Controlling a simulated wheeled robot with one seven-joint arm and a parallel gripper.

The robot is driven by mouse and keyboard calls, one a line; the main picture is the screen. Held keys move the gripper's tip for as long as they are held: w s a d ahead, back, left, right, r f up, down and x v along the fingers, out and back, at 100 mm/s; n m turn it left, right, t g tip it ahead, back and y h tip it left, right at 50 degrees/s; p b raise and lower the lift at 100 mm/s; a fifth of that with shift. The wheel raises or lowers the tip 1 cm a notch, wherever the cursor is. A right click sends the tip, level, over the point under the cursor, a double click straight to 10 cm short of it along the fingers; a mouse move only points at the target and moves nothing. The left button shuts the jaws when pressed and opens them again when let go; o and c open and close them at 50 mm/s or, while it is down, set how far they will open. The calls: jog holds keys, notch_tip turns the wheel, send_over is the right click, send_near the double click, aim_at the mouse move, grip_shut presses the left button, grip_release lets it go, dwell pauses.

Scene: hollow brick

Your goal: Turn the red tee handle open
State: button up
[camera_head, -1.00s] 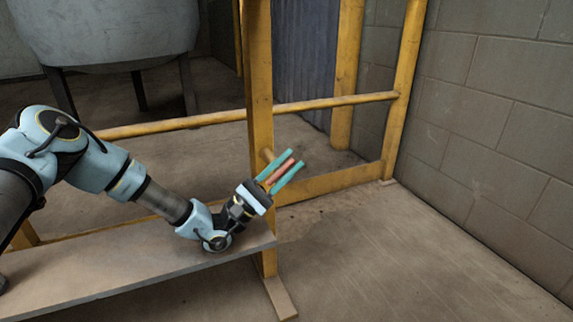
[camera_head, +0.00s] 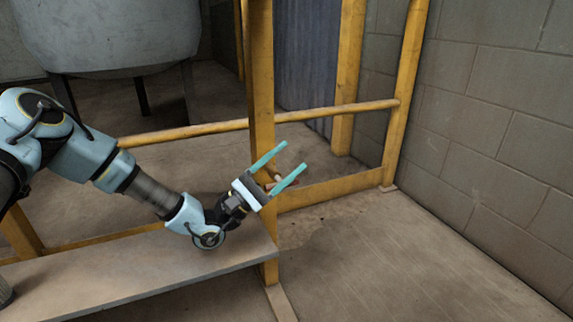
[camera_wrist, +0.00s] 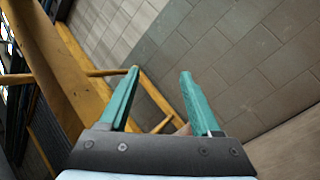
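The red tee handle (camera_head: 279,181) is small and mostly hidden by my gripper in the head view. A tan and reddish bit of it shows between the finger bases, beside the yellow post. In the wrist view a small pinkish piece (camera_wrist: 184,129) shows low between the fingers, near the palm; I cannot tell its full shape or angle. My gripper (camera_head: 291,158) is open, with its two teal fingers wide apart. In the wrist view the open fingers (camera_wrist: 158,75) have a clear gap between their tips. I cannot tell whether either finger touches the handle.
A yellow post (camera_head: 260,80) stands right behind my gripper, with a yellow rail (camera_head: 330,106) crossing it. A grey-brown shelf board (camera_head: 150,262) lies under my arm. A block wall (camera_head: 490,130) is at the right. The floor (camera_head: 390,260) in front of it is clear.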

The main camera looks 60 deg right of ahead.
notch_tip(320, 180, up, 6)
jog(key=g, duration=0.1)
jog(key=shift+s+d+m, duration=0.35)
jog(key=shift+d+m, duration=0.05)
jog(key=shift+d, duration=0.05)
jog(key=shift+n+t, duration=0.3)
jog(key=shift+t, duration=0.2)
jog(key=f, duration=0.2)
jog(key=w+f, duration=0.1)
jog(key=f, duration=0.1)
jog(key=shift+a, duration=0.4)
jog(key=shift+w+a+f+p, duration=0.25)
jog(key=shift+w+a, duration=0.35)
jog(key=shift+a, duration=0.35)
jog(key=shift+w+a+f+p, duration=0.2)
jog(key=shift+w+a, duration=0.4)
jog(key=shift+a, duration=0.3)
jog(key=w+a+p, duration=0.1)
jog(key=w+a, duration=0.3)
jog(key=a, duration=0.2)
jog(key=shift+w+a, duration=0.35)
jog(key=shift+w, duration=0.05)
jog(key=shift+f, duration=0.1)
